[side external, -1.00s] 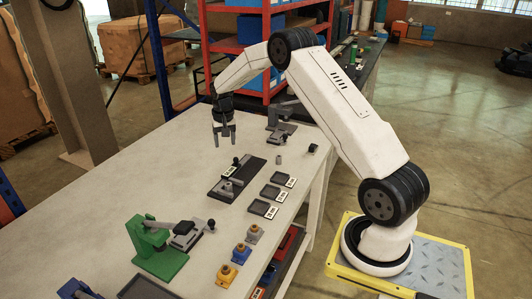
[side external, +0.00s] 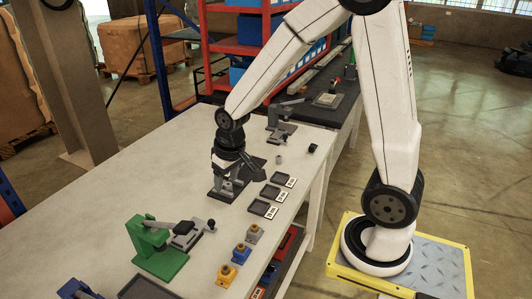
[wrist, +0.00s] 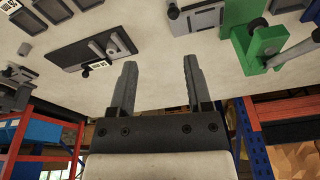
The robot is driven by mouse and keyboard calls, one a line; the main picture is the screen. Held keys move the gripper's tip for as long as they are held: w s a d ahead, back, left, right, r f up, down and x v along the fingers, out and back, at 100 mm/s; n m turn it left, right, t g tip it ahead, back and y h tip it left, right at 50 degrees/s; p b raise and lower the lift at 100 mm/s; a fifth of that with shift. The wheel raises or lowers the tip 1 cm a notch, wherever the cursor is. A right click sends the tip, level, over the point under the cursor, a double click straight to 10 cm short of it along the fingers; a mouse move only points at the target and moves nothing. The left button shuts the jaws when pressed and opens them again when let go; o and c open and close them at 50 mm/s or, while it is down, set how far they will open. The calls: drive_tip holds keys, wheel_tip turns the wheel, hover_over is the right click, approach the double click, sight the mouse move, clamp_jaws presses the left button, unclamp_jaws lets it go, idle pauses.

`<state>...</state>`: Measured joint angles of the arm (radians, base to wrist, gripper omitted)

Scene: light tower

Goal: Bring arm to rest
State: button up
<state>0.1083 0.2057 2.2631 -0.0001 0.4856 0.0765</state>
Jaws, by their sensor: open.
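My gripper (side external: 226,172) points down over the table (side external: 155,170), in front of the black fixture plate (side external: 222,196) in the side view, so its fingertips blend with the parts there. In the wrist view my gripper (wrist: 158,68) has its two fingers wide apart, with only bare table between them. The fixture plate (wrist: 75,52) lies ahead and to the left there, clear of the fingers. I cannot tell the exact height above the table.
A green clamp stand (side external: 155,250) is at the near left. Several small black trays (side external: 263,208) line the right edge. Yellow and grey blocks (side external: 228,275) sit near the front. A grey press (side external: 280,128) stands at the back.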

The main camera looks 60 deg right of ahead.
drive_tip(key=s+a+n, duration=0.2)
drive_tip(key=s+a, duration=0.2)
drive_tip(key=s, duration=0.4)
drive_tip(key=shift+f, duration=0.35)
